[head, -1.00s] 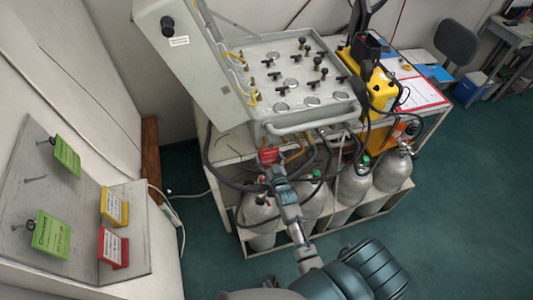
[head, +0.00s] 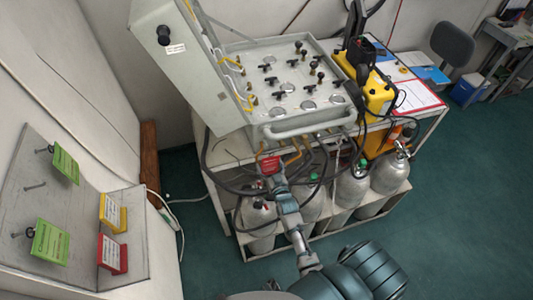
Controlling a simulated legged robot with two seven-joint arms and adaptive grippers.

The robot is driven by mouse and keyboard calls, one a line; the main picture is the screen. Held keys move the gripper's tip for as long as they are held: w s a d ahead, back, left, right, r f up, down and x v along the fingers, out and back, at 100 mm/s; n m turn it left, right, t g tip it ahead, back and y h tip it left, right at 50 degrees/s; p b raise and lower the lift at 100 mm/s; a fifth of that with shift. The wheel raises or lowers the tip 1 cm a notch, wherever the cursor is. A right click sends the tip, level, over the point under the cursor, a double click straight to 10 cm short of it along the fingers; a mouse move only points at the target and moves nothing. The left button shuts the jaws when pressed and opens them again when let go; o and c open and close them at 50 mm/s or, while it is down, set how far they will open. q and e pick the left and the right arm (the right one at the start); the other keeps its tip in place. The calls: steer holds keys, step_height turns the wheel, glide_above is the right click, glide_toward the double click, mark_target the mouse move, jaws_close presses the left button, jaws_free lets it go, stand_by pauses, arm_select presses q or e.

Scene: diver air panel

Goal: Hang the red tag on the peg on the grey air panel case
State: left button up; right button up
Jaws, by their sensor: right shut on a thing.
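The grey air panel case (head: 294,80) stands open on a cart, its lid (head: 205,85) raised at the left. A dark round peg or knob (head: 164,35) sticks out of the lid's face, with a small white label (head: 176,49) below it. My right gripper (head: 271,174) is shut on a small red tag (head: 270,164). The tag appears just below the case's front edge in the picture, well right of and below the peg. The fingertips are small and partly hidden by the tag. My left gripper is not in view.
Grey gas cylinders (head: 353,187) stand under the case among black hoses. A yellow device (head: 376,92) sits right of it. At the left, a grey board (head: 30,190) carries green tags (head: 50,242), a yellow tag (head: 113,212) and another red tag (head: 112,254). Open floor lies at the right.

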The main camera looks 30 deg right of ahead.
steer(key=shift+s+d+f+t+h+p, duration=0.15)
steer(key=shift+s+d+t+h+p, duration=0.2)
steer(key=shift+d, duration=0.2)
steer(key=shift+s+f+n+h, duration=0.1)
steer(key=shift+s+n+h, duration=0.2)
steer(key=shift+s, duration=0.1)
steer(key=shift+a+t+p, duration=0.1)
steer(key=shift+t+p, duration=0.15)
steer(key=shift+p, duration=0.05)
steer(key=shift+a, duration=0.35)
steer(key=shift+w+b, duration=0.45)
steer(key=shift+w+d+f+b, duration=0.1)
steer(key=shift+w+d+b, duration=0.3)
steer(key=shift+w, duration=0.2)
steer(key=shift+w+d+f+b, duration=0.1)
steer(key=shift+w+d+b, duration=0.25)
steer(key=shift+w, duration=0.25)
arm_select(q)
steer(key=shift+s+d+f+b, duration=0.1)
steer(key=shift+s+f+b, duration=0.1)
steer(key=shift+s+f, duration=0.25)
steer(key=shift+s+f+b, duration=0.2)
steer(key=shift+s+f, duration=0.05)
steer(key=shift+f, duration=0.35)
arm_select(e)
steer(key=shift+x, duration=1.1)
steer(key=shift+a, duration=0.15)
